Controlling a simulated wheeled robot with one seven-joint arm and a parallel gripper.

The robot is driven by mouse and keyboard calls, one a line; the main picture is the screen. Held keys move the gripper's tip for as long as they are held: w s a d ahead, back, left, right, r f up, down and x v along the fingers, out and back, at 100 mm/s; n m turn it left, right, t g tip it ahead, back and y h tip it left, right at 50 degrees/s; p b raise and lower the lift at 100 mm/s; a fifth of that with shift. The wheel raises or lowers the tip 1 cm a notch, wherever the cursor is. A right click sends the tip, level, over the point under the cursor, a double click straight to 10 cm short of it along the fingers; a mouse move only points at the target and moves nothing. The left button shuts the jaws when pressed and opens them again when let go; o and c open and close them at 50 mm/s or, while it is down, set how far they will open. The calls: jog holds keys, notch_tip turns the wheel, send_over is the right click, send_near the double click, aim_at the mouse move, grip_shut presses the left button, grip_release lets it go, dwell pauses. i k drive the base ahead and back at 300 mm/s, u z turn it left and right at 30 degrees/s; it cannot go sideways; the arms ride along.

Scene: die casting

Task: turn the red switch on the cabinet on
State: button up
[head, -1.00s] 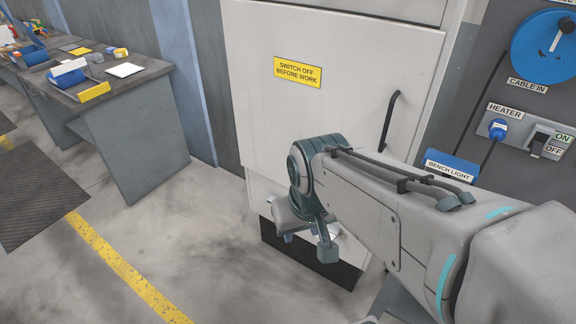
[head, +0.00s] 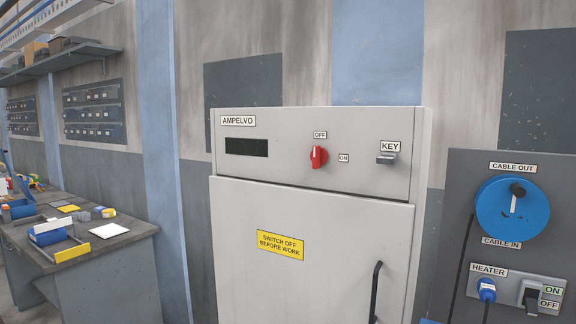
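A light grey cabinet (head: 330,235) stands in the middle of the head view. Its top panel (head: 283,162) is labelled AMPELVO and carries a red rotary switch (head: 318,157). An OFF label (head: 320,135) is above the switch and an ON label (head: 343,158) is to its right. The pale mark on the knob appears to stand roughly upright, towards OFF. My gripper and arm do not show in the current view.
The cabinet door has a dark handle (head: 375,292) and a yellow sign (head: 280,245). The panel also has a key switch (head: 386,159) and a dark display (head: 246,147). A cable reel (head: 512,222) and heater switch (head: 532,297) are on the right. A cluttered bench (head: 100,270) is left.

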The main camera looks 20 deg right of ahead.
aim_at(319, 156)
jog(key=z, duration=0.75)
jog(key=i, duration=0.35)
jog(key=u, duration=0.2)
